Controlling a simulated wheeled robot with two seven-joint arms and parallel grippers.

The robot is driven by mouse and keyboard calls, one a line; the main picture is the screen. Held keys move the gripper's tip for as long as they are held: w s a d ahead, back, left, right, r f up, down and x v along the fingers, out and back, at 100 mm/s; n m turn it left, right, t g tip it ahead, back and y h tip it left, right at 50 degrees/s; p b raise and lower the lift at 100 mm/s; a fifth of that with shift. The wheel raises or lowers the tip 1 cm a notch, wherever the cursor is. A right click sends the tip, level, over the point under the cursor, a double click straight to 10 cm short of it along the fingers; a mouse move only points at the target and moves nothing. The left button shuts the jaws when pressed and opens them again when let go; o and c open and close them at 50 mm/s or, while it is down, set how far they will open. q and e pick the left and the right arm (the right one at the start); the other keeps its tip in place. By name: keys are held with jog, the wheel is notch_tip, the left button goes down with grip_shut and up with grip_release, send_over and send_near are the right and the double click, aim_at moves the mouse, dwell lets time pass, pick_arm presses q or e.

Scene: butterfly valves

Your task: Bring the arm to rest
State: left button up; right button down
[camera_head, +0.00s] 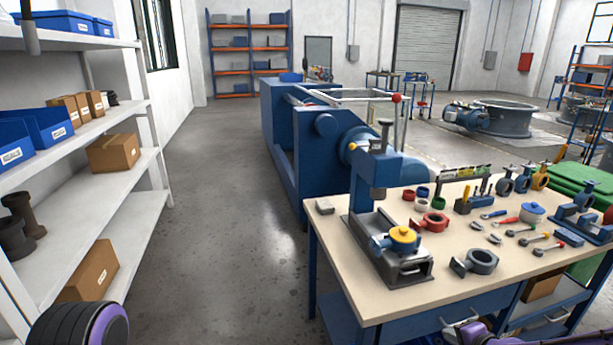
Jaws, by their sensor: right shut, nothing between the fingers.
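My right gripper (462,328) shows at the bottom edge, low in front of the workbench (350,282), with its purple and grey parts partly cut off by the frame. It is shut and empty, and apart from the things on the bench top. A black and purple link of my left arm (82,325) shows at the bottom left corner; the left gripper itself is out of view. A blue valve with a yellow top (402,238) sits in a grey fixture on the bench under a blue press (370,175).
A grey valve ring (478,262), a red ring (432,221) and several hand tools lie on the bench. White shelves (140,175) with boxes and blue bins stand at the left. The grey floor (225,250) between shelves and bench is clear.

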jog(key=s+a+f+n+g+h, duration=0.1)
jog(key=s+f, duration=0.4)
jog(key=s, duration=0.5)
jog(key=s+a+f+n+g+h, duration=0.1)
jog(key=s+a+f+n+g, duration=0.2)
jog(key=s, duration=0.7)
jog(key=s+a+f+n+g+h, duration=0.2)
jog(key=s+a+f+n, duration=0.3)
jog(key=s, duration=0.5)
notch_tip(320, 180, down, 2)
jog(key=shift+s+a+f+g, duration=0.15)
jog(key=shift+a+g, duration=0.1)
jog(key=shift+g, duration=0.25)
